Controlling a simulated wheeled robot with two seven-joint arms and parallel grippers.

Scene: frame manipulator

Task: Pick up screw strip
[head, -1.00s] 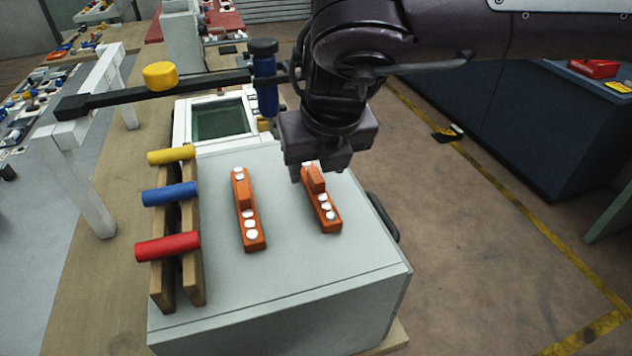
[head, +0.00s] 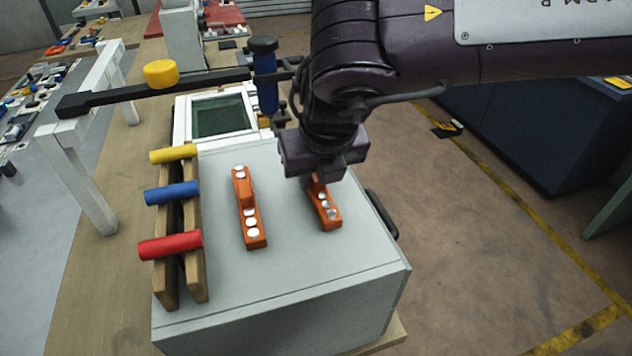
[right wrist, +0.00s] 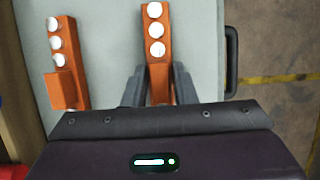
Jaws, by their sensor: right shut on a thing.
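Two orange screw strips with white round screw heads and a raised block lie on the grey box top. The right-hand strip (head: 329,214) is under my right gripper (head: 316,182), and its far end is hidden by the gripper. In the right wrist view my right gripper (right wrist: 158,88) has its fingers on both sides of this strip (right wrist: 157,40), shut on it. The left-hand strip (head: 249,222) lies apart, free of any gripper; it also shows at the left of the right wrist view (right wrist: 68,60). My left gripper is not in view.
The grey box (head: 290,290) has a black side handle (head: 383,215). Wooden boards with yellow, blue and red (head: 170,245) rods stand at its left edge. The box's front top is clear.

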